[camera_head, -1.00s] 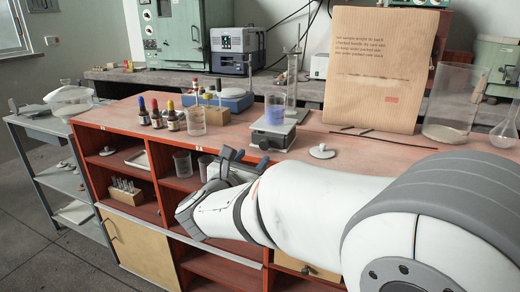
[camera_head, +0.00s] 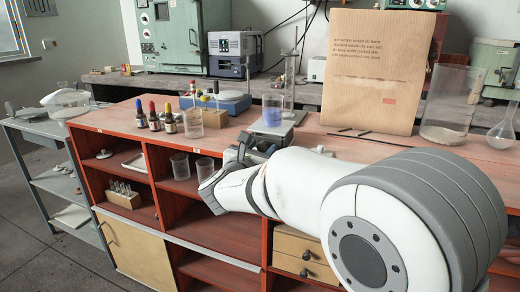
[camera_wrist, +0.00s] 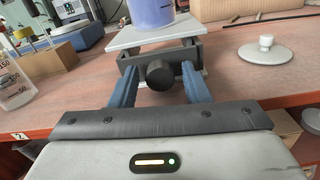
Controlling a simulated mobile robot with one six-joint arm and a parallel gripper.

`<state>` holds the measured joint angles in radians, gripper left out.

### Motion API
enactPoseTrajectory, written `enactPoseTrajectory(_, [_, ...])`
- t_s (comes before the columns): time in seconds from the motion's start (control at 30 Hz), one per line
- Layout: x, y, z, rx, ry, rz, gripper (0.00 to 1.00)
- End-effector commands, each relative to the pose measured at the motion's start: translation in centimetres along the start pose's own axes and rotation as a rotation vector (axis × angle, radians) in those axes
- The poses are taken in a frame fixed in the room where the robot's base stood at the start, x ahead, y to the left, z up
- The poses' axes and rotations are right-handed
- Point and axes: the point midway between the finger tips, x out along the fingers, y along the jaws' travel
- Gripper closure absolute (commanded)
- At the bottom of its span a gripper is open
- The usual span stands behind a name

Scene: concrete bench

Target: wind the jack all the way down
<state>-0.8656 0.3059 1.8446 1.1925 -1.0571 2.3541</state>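The lab jack (camera_head: 282,131) stands near the bench's front edge, its pale top plate (camera_wrist: 150,33) a little above its dark base. A beaker of violet-blue liquid (camera_head: 272,112) stands upright on it; its lower part shows in the wrist view (camera_wrist: 152,14). The jack's round black knob (camera_wrist: 160,75) faces me. My gripper (camera_wrist: 157,84) is open, with one blue finger on each side of the knob and a small gap on both sides. In the head view my gripper (camera_head: 248,148) is at the jack's front, and my wrist hides the knob.
A white knobbed lid (camera_wrist: 265,50) lies right of the jack. A graduated beaker (camera_wrist: 12,85) stands to the left, with dropper bottles (camera_head: 154,118) further left. Open red shelves (camera_head: 215,232) lie below the bench top.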

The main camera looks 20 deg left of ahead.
Motion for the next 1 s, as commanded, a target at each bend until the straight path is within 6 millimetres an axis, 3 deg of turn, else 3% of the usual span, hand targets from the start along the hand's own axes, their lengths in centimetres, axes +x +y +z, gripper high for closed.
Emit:
enactPoseTrajectory(0.47, [-0.02, -0.01, 0.01, 0.000, 0.000, 0.000, 0.96])
enactPoseTrajectory(0.67, [-0.03, -0.03, -0.13, -0.056, -0.001, 0.000, 0.96])
enactPoseTrajectory(1.0, [-0.02, 0.00, -0.01, -0.356, -0.001, -0.001, 0.96])
